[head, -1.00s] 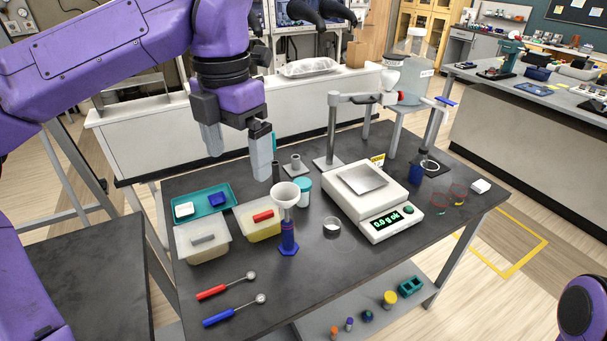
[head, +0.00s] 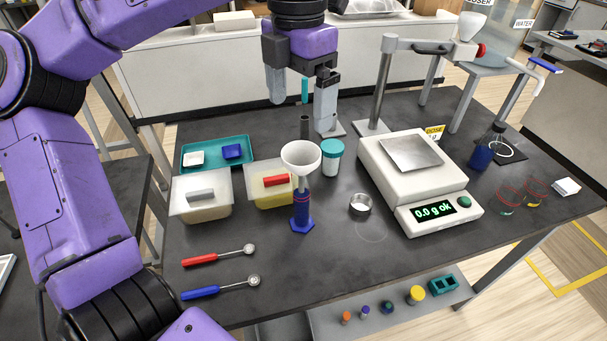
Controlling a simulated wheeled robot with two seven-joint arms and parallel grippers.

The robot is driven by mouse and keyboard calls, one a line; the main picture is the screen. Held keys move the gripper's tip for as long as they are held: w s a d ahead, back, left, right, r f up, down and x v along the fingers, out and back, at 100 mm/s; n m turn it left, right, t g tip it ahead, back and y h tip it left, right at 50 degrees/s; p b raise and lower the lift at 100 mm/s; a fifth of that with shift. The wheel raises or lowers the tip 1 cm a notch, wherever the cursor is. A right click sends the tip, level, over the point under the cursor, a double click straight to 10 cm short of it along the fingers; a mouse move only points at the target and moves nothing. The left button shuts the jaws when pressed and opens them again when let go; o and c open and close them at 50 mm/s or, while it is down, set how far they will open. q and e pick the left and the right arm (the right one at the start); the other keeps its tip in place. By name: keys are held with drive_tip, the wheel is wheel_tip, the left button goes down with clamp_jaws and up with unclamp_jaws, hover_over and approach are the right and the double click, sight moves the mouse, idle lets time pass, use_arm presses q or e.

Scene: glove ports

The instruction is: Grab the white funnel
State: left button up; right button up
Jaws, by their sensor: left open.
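The white funnel (head: 301,156) stands upright, its stem in a blue holder (head: 302,213) on the dark table. My left gripper (head: 301,112) is open and points down, just behind and above the funnel in the head view. No contact between its fingers and the funnel shows. Its two fingers are apart, with nothing seen held between them. My right gripper is not in view.
A teal-lidded jar (head: 332,158) stands close right of the funnel. A red-handled tub (head: 264,188) is close on its left. A dark tube (head: 305,126) stands behind it. A scale (head: 385,160) is farther right. Clear table lies in front.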

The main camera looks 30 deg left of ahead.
sight(300, 154)
use_arm(q)
wheel_tip(300, 154, down, 11)
drive_tip(key=shift+w+r+p, duration=0.1)
drive_tip(key=shift+p, duration=0.4)
drive_tip(key=c, duration=1)
